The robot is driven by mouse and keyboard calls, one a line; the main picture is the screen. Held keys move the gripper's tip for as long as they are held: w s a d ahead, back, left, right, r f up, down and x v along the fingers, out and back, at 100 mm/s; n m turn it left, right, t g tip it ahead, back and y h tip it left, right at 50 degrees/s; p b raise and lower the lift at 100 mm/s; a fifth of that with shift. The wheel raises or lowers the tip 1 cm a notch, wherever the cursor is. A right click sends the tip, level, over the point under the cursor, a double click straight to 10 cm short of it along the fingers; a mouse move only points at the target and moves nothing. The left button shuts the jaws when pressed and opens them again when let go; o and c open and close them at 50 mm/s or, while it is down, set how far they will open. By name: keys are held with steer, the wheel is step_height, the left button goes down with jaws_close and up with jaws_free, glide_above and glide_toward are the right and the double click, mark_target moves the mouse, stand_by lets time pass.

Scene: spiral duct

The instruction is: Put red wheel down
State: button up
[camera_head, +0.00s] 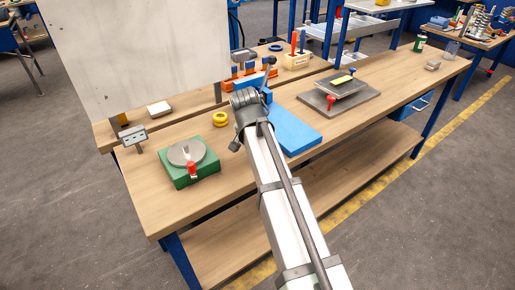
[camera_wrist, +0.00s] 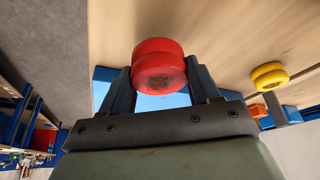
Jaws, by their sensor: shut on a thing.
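The red wheel (camera_wrist: 158,65) is in the wrist view, held between the two dark fingers of my gripper (camera_wrist: 160,82). The gripper is shut on it, one finger on each side. Beyond the wheel, part of a blue board (camera_wrist: 148,102) shows; I cannot tell the gap between wheel and board. In the head view the same blue board (camera_head: 295,134) lies on the workbench, and my arm's end is over its far left part. The red wheel cannot be made out in the head view, hidden by my arm.
A yellow wheel (camera_head: 220,119) lies on the workbench (camera_head: 160,215) left of my arm. A green box with a grey disc (camera_head: 185,153) stands at the near left. A grey plate (camera_head: 338,98) lies to the right.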

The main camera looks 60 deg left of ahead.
steer(key=shift+f, duration=1.6)
steer(key=shift+f, duration=0.15)
steer(key=o, duration=1.3)
steer(key=shift+c, duration=0.2)
steer(key=v, duration=1.2)
steer(key=shift+a, duration=0.1)
